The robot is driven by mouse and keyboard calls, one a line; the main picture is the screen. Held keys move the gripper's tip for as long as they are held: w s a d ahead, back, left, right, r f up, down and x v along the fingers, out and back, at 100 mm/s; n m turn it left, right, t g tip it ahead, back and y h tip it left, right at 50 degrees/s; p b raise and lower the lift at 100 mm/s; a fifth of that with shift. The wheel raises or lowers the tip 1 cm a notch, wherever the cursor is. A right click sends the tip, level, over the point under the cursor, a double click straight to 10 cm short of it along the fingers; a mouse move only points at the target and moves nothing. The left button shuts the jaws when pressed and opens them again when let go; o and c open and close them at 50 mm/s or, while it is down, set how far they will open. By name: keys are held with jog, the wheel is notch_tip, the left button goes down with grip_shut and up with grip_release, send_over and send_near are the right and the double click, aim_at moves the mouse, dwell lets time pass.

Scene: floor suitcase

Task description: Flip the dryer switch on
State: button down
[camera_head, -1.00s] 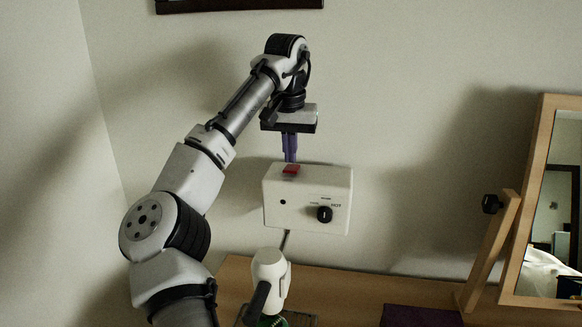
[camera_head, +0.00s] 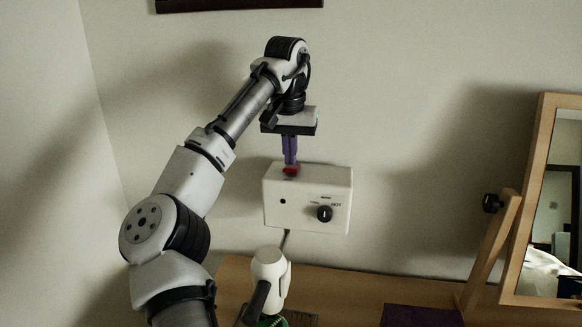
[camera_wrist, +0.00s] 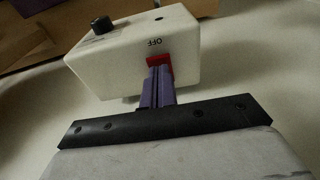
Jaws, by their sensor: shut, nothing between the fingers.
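The dryer's white control box (camera_head: 308,208) is on the wall, with a black knob (camera_head: 324,213) on its front; it also shows in the wrist view (camera_wrist: 130,62). A red switch (camera_head: 291,171) sits on the box's top face. In the wrist view the red switch (camera_wrist: 160,61) has the word OFF beside it. My gripper (camera_head: 290,163) points down with its purple fingers shut and empty. Its tips are at the red switch and seem to touch it, partly hiding it. In the wrist view my gripper (camera_wrist: 158,70) also overlaps the switch.
A white hair dryer (camera_head: 269,275) stands below the box on the wooden tabletop (camera_head: 350,282). A wood-framed mirror (camera_head: 548,215) stands at right, a dark purple item (camera_head: 420,315) in front. The wall right of the box is clear.

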aim_at(290, 169)
jog(key=shift+f, duration=0.65)
notch_tip(290, 169, up, 2)
jog(key=shift+r+p, duration=0.25)
jog(key=shift+p, duration=0.65)
jog(key=shift+r, duration=2.25)
